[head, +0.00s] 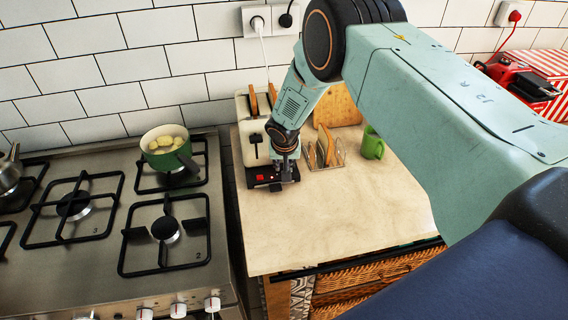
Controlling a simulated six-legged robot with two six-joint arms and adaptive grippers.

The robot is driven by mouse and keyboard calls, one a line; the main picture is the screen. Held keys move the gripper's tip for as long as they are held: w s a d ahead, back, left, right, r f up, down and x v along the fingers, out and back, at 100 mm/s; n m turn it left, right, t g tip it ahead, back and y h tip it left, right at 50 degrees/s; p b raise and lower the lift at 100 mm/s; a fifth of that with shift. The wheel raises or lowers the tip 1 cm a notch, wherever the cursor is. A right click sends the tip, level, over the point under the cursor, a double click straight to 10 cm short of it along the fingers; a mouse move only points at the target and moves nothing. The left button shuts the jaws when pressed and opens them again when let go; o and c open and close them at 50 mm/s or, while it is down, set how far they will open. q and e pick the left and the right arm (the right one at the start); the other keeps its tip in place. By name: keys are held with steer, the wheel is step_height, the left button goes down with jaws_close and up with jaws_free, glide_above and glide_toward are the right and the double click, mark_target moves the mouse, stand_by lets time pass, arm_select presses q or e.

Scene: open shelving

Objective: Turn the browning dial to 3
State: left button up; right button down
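A cream toaster (243,128) with a dark base stands at the back left of the counter, with toast showing in its top slots. A black lever (255,139) is on its side, and a red light or button (260,178) shows on its dark lower panel. My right arm comes in from the right. Its gripper (285,180) is down at the toaster's lower front corner, touching or very close to the panel. The browning dial is not visible; the gripper probably covers that area. The finger opening is too small to tell. My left gripper is not in view.
A toast rack (328,158), a green mug (372,143) and a wooden board (340,104) stand right of the toaster. A gas hob (100,250) with a green pot (168,150) is on the left. The front counter (340,215) is clear.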

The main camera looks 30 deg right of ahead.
steer(key=c, duration=1.4)
jaws_free()
steer(key=shift+r, duration=0.1)
steer(key=shift+c, duration=0.2)
steer(key=v, duration=1.2)
